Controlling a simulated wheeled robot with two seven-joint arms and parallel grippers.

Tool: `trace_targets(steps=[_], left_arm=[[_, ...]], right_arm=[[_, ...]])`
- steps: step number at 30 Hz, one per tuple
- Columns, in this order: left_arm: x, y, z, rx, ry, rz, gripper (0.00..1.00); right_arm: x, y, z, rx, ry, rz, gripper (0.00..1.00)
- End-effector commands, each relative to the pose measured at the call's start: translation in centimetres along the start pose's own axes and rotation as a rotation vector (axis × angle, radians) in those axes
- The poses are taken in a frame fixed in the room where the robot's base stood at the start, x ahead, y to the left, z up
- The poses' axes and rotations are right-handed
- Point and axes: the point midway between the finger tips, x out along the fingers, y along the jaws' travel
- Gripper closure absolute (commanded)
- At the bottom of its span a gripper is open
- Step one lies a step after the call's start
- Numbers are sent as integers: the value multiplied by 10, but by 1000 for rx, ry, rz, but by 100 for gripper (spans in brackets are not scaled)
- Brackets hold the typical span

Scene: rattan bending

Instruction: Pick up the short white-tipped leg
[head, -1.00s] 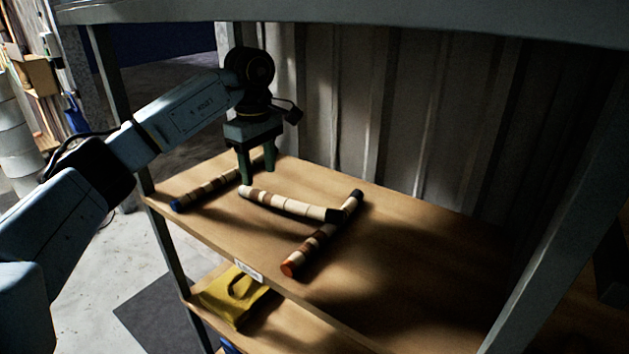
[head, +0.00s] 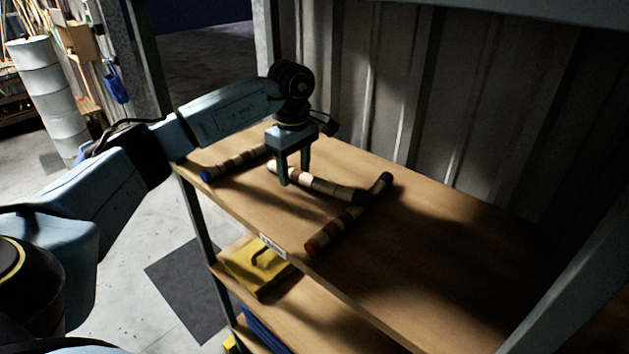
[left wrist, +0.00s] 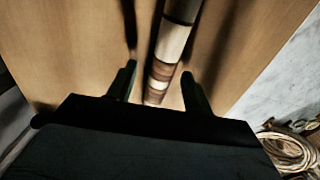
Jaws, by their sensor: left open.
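The short banded leg (head: 325,186) lies in the middle of the wooden shelf board, with cream and brown bands and a dark right end. My left gripper (head: 295,177) points down over this leg's left part. In the left wrist view its open fingers (left wrist: 158,72) stand on either side of the leg, with a gap on both sides. Whether the fingertips reach the board is unclear. My right gripper is not in view.
A blue-tipped leg (head: 228,166) lies to the left. A red-tipped leg (head: 335,228) lies in front, close to the middle leg's dark end. A metal post (head: 580,265) stands at the right. The board's right part (head: 430,270) is clear. A yellow item (head: 250,268) sits on the shelf below.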

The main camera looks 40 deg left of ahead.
Motion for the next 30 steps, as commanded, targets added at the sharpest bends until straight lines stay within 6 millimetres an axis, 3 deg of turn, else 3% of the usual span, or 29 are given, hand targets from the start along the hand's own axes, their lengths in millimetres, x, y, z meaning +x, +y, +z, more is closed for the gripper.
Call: trace_targets(steps=[2, 12, 22, 30], left_arm=[[0, 0, 0, 0, 0, 0, 53], [0, 0, 0, 0, 0, 0, 98], [-10, 1, 0, 0, 0, 3, 100], [-62, 1, 0, -1, -1, 6, 100]], right_arm=[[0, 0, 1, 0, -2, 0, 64], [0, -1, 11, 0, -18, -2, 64], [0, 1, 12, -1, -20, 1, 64], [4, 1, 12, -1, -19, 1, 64]])
